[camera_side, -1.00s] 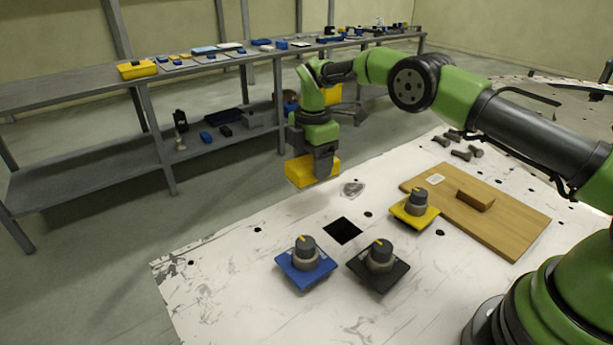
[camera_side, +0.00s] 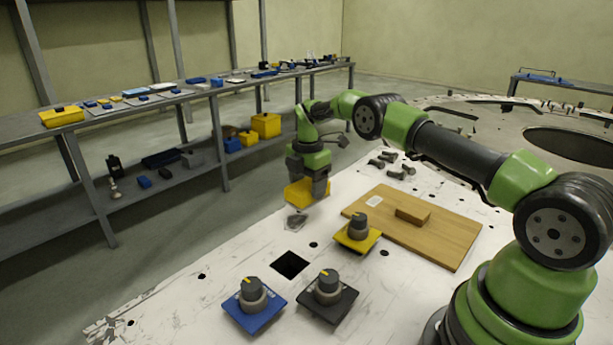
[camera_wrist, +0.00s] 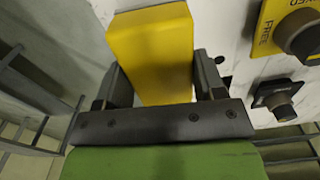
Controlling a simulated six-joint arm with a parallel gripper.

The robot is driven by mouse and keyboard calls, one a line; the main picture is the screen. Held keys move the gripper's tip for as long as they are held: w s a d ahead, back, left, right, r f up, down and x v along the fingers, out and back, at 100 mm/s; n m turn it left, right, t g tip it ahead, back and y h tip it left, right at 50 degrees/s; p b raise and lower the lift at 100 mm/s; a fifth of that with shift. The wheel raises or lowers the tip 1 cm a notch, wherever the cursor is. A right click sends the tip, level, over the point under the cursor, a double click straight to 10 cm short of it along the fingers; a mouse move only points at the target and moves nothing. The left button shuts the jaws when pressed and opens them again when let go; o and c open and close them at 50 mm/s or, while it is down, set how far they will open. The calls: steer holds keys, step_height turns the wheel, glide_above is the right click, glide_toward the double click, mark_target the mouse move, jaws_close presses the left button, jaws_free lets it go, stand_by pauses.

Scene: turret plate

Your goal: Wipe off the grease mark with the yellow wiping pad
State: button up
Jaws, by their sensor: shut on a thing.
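The yellow wiping pad (camera_side: 303,195) is held in my gripper (camera_side: 309,178), which is shut on it at the far part of the white plate. In the wrist view the pad (camera_wrist: 150,50) fills the space between the two dark fingers of my gripper (camera_wrist: 163,82). The grease mark (camera_side: 297,222) is a grey smudge on the white plate (camera_side: 220,290). In the side view it shows just below the pad's lower edge. I cannot tell whether the pad touches the plate. The mark does not show in the wrist view.
A square hole (camera_side: 290,264) lies near the mark. Blue (camera_side: 240,312), black (camera_side: 327,312) and yellow (camera_side: 357,246) knob bases stand on the plate. A wooden board with a block (camera_side: 430,240) is at right, with loose bolts (camera_side: 385,160) behind. A shelf (camera_side: 180,100) stands at left.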

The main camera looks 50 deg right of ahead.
step_height(320, 180, down, 4)
steer(key=shift+f, duration=0.2)
steer(key=shift+a, duration=0.4)
steer(key=shift+c, duration=0.4)
steer(key=shift+a+f, duration=0.1)
steer(key=shift+a, duration=3.65)
steer(key=d, duration=0.7)
steer(key=shift+d+f, duration=0.1)
steer(key=shift+d, duration=0.4)
steer(key=shift+d+r, duration=0.2)
steer(key=shift+r, duration=3.95)
